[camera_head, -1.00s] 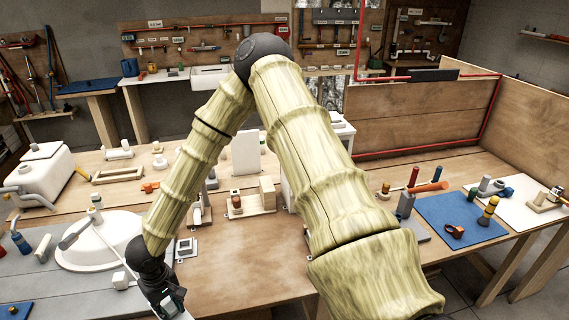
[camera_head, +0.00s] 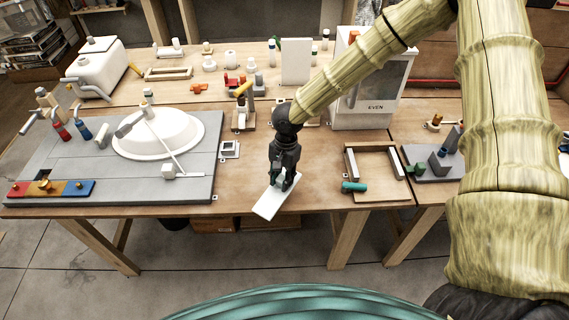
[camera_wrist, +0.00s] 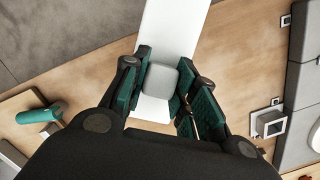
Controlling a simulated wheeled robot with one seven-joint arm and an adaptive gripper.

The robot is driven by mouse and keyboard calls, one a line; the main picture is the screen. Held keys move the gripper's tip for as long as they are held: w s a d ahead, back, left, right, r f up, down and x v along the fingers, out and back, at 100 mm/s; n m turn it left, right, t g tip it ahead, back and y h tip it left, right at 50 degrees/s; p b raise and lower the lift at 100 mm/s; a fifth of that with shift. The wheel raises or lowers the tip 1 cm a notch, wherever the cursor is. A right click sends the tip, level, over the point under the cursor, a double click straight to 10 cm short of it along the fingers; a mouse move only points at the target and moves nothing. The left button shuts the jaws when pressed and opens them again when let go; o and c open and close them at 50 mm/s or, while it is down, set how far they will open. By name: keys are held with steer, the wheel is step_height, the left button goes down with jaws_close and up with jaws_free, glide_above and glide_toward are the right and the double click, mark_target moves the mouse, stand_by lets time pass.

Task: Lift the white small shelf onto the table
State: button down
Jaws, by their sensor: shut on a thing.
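The white small shelf (camera_head: 272,200) is a flat white board at the front edge of the wooden table (camera_head: 236,185). In the wrist view the shelf (camera_wrist: 172,40) runs away from between my fingers, with a light grey block (camera_wrist: 161,80) on it. My gripper (camera_head: 285,181) is shut on the shelf from above; in the wrist view the green-padded fingers (camera_wrist: 165,92) stand on both sides of the grey block. The shelf overlaps the table edge in the head view. Whether it touches the tabletop cannot be told.
A grey board with a white basin (camera_head: 160,135) lies left. A wooden frame (camera_head: 375,172) and a teal cylinder (camera_head: 354,187) lie right. A white cabinet (camera_head: 372,95) and an upright white panel (camera_head: 296,62) stand behind. Bare tabletop surrounds the gripper.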

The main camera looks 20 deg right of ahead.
steer(key=m, duration=0.2)
steer(key=w+m+y, duration=0.1)
steer(key=m, duration=0.1)
steer(key=w+d+m, duration=0.1)
steer(key=m, duration=0.1)
steer(key=shift+r+t+p, duration=0.3)
steer(key=shift+r+p, duration=0.05)
steer(key=m, duration=0.1)
steer(key=w+m+t, duration=0.1)
steer(key=m, duration=0.1)
steer(key=w+m+y, duration=0.1)
steer(key=shift+d+r+m, duration=0.2)
steer(key=shift+d+m, duration=0.1)
steer(key=shift+m, duration=0.1)
steer(key=shift+r+p, duration=0.15)
steer(key=shift+p, duration=0.55)
steer(key=shift+f+b, duration=1.5)
steer(key=shift+f, duration=1.65)
steer(key=shift+f, duration=0.5)
steer(key=c, duration=1.1)
jaws_free()
steer(key=shift+o, duration=0.2)
steer(key=shift+r, duration=0.1)
